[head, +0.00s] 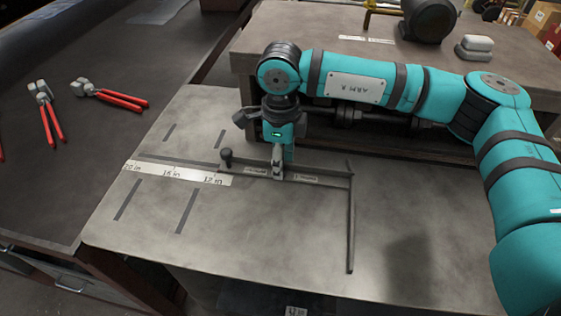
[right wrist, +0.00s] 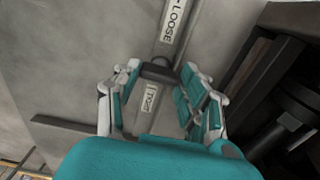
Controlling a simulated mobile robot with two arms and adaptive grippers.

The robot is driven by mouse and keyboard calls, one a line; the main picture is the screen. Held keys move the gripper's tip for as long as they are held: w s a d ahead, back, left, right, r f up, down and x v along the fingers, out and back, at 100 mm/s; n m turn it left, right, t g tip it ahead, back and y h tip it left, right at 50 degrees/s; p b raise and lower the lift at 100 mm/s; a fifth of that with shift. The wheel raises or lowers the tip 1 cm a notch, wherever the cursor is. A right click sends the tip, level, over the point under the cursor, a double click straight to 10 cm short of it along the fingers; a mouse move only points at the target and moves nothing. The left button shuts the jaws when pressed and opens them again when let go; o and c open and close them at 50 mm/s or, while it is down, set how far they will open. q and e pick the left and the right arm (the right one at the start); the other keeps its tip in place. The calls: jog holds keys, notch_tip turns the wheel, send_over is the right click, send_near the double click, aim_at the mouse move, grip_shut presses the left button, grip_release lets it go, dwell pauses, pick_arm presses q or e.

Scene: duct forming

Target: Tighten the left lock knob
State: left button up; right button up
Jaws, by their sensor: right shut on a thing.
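A dark fence bar (head: 325,181) lies across the grey worktable, with two white labels on it. The left knob post (head: 226,157) stands up dark at the bar's left end, with no gripper on it. My right gripper (head: 278,165) points down over the bar between the two labels. In the right wrist view its fingers (right wrist: 160,85) are closed about a dark lock knob (right wrist: 158,70), between a label reading LOOSE (right wrist: 174,20) and one that seems to read TIGHT (right wrist: 149,98). The fingers hide part of the knob in the head view. My left gripper is not in view.
A scale strip (head: 175,172) marked in inches runs left of the bar. A thin dark rail (head: 351,225) runs toward the front at its right end. Red-handled tools (head: 110,97) lie on the dark bench at left. A raised shelf (head: 310,22) stands close behind my right arm.

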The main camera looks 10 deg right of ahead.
jog(key=o, duration=1.2)
jog(key=shift+c, duration=0.2)
jog(key=shift+r, duration=0.1)
notch_tip(320, 180, up, 12)
